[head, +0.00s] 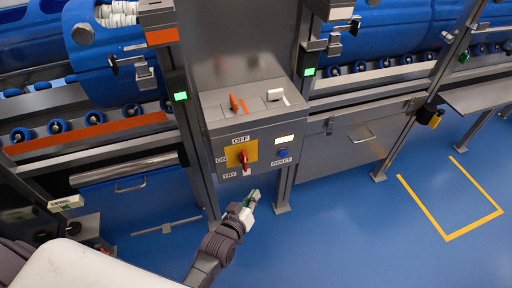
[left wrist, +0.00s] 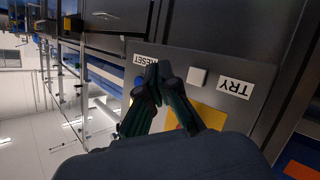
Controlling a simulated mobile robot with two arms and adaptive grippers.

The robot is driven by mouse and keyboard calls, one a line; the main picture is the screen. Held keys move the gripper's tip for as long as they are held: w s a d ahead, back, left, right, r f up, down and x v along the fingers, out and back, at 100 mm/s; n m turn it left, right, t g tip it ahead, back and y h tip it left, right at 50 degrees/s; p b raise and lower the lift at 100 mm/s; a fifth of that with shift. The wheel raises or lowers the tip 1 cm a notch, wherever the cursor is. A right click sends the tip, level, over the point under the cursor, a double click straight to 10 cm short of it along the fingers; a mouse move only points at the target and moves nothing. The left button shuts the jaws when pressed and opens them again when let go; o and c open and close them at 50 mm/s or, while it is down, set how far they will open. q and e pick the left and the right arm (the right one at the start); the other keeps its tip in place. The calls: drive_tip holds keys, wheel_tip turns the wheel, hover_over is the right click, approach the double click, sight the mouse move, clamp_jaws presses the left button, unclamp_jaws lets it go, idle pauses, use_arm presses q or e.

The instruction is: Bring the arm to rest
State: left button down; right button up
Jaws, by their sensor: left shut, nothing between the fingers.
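My left gripper (head: 252,197) is shut and empty. In the head view it is just below the front of the grey control box (head: 214,128), apart from it as far as I can tell. In the left wrist view its closed fingertips (left wrist: 157,68) appear in front of the panel, between the RESET label (left wrist: 145,60) and a white square button (left wrist: 197,76). The panel has a red rotary switch (head: 245,160) on a yellow plate (head: 237,149), and a blue button (head: 282,153) above the RESET label. My right gripper is not in view.
Blue tub carriers (head: 105,75) stand on roller conveyors behind the box. An orange lever (head: 233,102) rises from its top. Metal legs (head: 283,190) stand on the blue floor. Open floor (head: 340,235) lies to the right, with a yellow outline (head: 432,217).

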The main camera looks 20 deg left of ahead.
use_arm(q)
drive_tip(key=s+a+f+m+g, duration=0.1)
drive_tip(key=s+f+m+g, duration=0.15)
drive_tip(key=s+f, duration=0.75)
drive_tip(key=s+a+f+m+g, duration=0.1)
drive_tip(key=s+f+g, duration=0.35)
drive_tip(key=f, duration=0.85)
drive_tip(key=s+a+f+g, duration=0.2)
drive_tip(key=s+f, duration=0.2)
drive_tip(key=s, duration=0.4)
drive_tip(key=s+a+f+m+g+y, duration=0.1)
drive_tip(key=s+a+f+g, duration=0.1)
drive_tip(key=s, duration=0.7)
drive_tip(key=s+a+f+m+g+y, duration=0.1)
drive_tip(key=s+a+f, duration=0.3)
drive_tip(key=s, duration=0.5)
wheel_tip(320, 180, down, 2)
drive_tip(key=shift+g+p, duration=0.4)
drive_tip(key=shift+g, duration=0.3)
